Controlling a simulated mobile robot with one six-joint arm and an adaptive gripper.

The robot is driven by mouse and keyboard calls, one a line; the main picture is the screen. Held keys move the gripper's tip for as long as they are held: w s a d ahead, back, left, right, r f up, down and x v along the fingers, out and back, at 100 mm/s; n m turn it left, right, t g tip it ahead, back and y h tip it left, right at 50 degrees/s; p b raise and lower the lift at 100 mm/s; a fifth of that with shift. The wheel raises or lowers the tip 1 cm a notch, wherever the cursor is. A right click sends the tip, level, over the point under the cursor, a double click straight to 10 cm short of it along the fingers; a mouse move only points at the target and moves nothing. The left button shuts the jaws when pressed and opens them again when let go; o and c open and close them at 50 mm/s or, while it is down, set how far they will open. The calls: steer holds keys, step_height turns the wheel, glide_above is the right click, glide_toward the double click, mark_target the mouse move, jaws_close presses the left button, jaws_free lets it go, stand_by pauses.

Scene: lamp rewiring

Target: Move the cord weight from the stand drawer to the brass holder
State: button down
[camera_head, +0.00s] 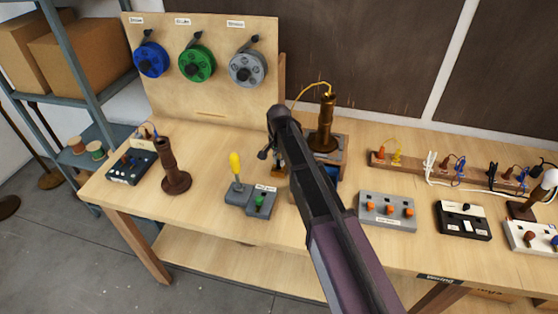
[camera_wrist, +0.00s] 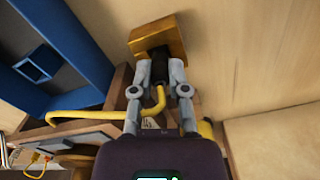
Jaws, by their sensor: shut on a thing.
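My gripper (camera_wrist: 159,68) is shut on a black piece, taken to be the cord weight (camera_wrist: 160,70), in the wrist view. The far end of the weight meets the brass holder (camera_wrist: 157,38); I cannot tell whether it sits inside or only against it. In the head view the holder (camera_head: 277,172) shows as a small brass patch left of the lamp stand (camera_head: 325,125). My arm hides the gripper tips and weight there. The blue stand drawer (camera_wrist: 85,55) is at the left of the wrist view, with a small square blue compartment visible.
A yellow cord (camera_wrist: 110,114) runs across beneath the weight in the wrist view. A grey switch box with a yellow lever (camera_head: 236,170) stands left of my arm. A grey panel with orange knobs (camera_head: 387,210) lies to the right.

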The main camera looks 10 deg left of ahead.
steer(key=shift+f, duration=0.1)
steer(key=c, duration=0.5)
jaws_free()
steer(key=shift+c, duration=0.2)
step_height(320, 180, up, 8)
steer(key=p, duration=0.7)
steer(key=shift+f+p, duration=0.1)
steer(key=shift+p, duration=0.2)
steer(key=s+d+r+p, duration=0.2)
steer(key=s+d, duration=0.2)
steer(key=d, duration=0.9)
steer(key=shift+s+d, duration=0.15)
steer(key=shift+d, duration=0.2)
steer(key=shift+r, duration=0.1)
steer(key=s+d+n, duration=0.2)
steer(key=s+d, duration=0.4)
steer(key=d, duration=0.3)
steer(key=s+d+n, duration=0.2)
steer(key=s+d, duration=0.5)
steer(key=d, duration=0.3)
steer(key=shift+s+d+f+b, duration=0.15)
steer(key=shift+s+f+b, duration=0.1)
steer(key=shift+f+b, duration=0.15)
